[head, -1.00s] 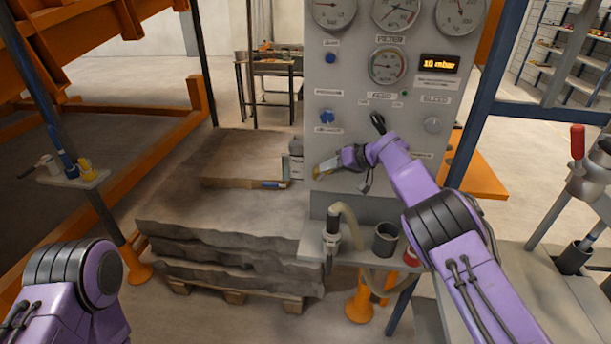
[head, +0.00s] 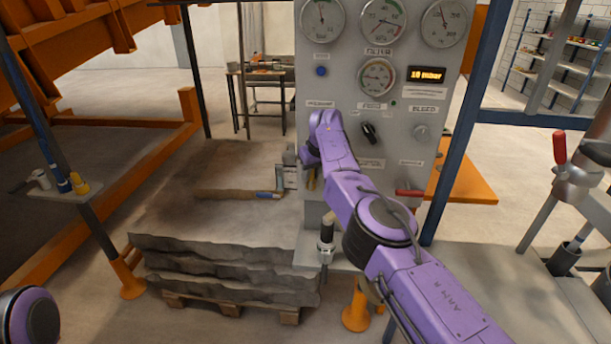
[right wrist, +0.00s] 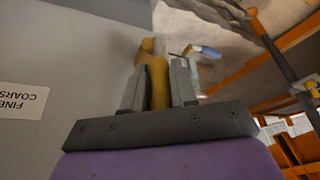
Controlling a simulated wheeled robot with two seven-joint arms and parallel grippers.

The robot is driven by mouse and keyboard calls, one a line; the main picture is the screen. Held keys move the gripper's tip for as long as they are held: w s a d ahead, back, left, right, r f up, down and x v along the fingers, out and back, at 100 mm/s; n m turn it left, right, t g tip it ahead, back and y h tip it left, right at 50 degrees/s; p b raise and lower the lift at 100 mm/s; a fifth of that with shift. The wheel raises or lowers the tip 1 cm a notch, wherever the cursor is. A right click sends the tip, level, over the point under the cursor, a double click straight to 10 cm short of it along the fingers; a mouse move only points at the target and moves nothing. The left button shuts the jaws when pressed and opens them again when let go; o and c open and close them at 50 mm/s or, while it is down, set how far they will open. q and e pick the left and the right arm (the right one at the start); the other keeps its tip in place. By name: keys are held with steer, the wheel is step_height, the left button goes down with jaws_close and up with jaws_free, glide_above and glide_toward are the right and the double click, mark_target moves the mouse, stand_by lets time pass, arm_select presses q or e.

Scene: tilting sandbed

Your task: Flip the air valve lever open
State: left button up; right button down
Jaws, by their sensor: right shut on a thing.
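The grey control panel (head: 455,105) stands in front of me with gauges and an orange pressure display. A yellow lever (head: 310,182) sits low at the panel's left side, mostly hidden by my right gripper (head: 309,166) in the head view. In the right wrist view, the yellow lever (right wrist: 159,85) stands between the two fingers of my right gripper (right wrist: 158,88), which is shut on it. The lever's pivot is hidden. My left gripper is out of view; only a piece of my left arm shows at the lower left.
A black selector handle (head: 369,132), a bleed knob (head: 421,131) and a red handle (head: 408,192) are on the panel. The sandbed (head: 190,215) lies left, with a long-handled tool (head: 240,194) on it. A blue post (head: 470,110) stands right of the panel.

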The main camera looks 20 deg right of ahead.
steer(key=shift+a, duration=0.15)
stand_by(0.3)
steer(key=c, duration=1.1)
jaws_free()
steer(key=shift+o, duration=0.7)
steer(key=shift+r, duration=0.1)
